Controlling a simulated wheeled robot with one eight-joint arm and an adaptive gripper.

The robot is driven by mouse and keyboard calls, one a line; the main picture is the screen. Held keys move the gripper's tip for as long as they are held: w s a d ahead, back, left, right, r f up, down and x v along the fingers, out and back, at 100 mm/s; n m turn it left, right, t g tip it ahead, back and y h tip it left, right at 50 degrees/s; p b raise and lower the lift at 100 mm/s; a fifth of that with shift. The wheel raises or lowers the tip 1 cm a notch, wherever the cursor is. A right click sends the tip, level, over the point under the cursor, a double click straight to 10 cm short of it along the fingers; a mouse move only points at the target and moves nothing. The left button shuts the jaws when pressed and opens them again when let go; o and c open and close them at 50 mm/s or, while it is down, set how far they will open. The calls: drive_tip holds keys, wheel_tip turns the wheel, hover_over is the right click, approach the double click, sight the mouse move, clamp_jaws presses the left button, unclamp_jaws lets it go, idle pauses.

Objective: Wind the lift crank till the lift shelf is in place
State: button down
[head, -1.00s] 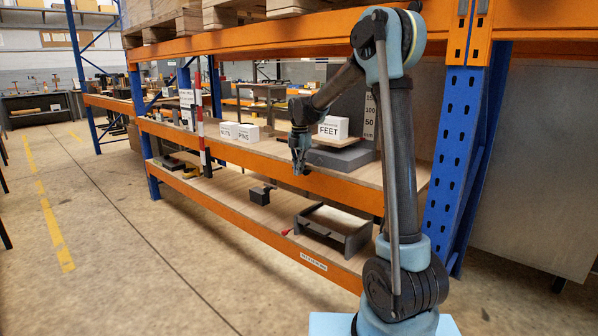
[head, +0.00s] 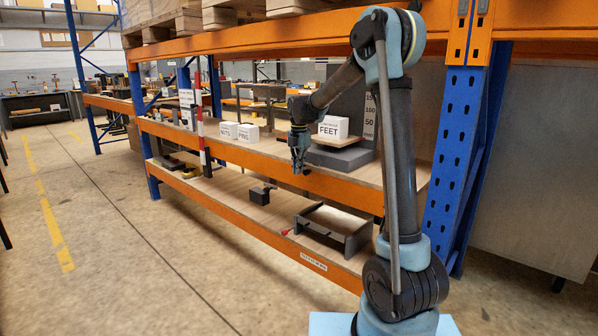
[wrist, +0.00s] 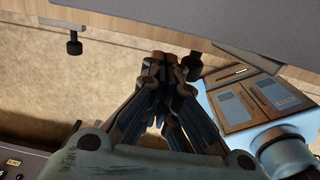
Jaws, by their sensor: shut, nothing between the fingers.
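The lift is a grey block (head: 341,158) with a scale plate (head: 369,117) marked 100 and 50, on the middle rack shelf. Its wooden lift shelf (head: 347,144) bears a white box (head: 333,127) labelled FEET and sits a little above the grey block. My gripper (head: 299,168) points down at the front edge, left of the lift. In the wrist view its fingers (wrist: 165,66) are shut and empty. A dark knob (wrist: 193,66), possibly the crank handle, shows just right of the fingertips; I cannot tell whether they touch. The crank arm is not clearly visible.
White boxes labelled NUTS (head: 228,130) and PINS (head: 248,133) stand left of my gripper. The orange rack beam (head: 265,160) runs along the front. The lower shelf holds a grey frame (head: 345,235) and a small dark block (head: 260,194). The left aisle is clear.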

drive_tip(key=w+a+r, duration=0.5)
drive_tip(key=a+r, duration=0.1)
drive_tip(key=r, duration=0.3)
drive_tip(key=shift+w+a, duration=0.15)
drive_tip(key=shift+a, duration=0.2)
drive_tip(key=c, duration=2.3)
unclamp_jaws()
drive_tip(key=shift+w+a+r, duration=0.1)
drive_tip(key=shift+a+r, duration=0.05)
drive_tip(key=shift+r, duration=0.15)
drive_tip(key=o, duration=0.5)
drive_tip(key=shift+a, duration=0.1)
drive_tip(key=shift+c, duration=0.2)
drive_tip(key=o, duration=0.4)
wheel_tip(320, 180, down, 9)
drive_tip(key=s+a+t+h, duration=0.1)
drive_tip(key=s+t+h, duration=0.1)
drive_tip(key=h, duration=0.1)
drive_tip(key=shift+s+h, duration=0.2)
drive_tip(key=shift+h, duration=0.2)
drive_tip(key=t+h, duration=0.7)
drive_tip(key=t, duration=0.5)
approach(304, 174)
drive_tip(key=shift+m, duration=0.3)
drive_tip(key=x, duration=1)
drive_tip(key=shift+w+d+r, duration=0.1)
drive_tip(key=shift+d, duration=0.05)
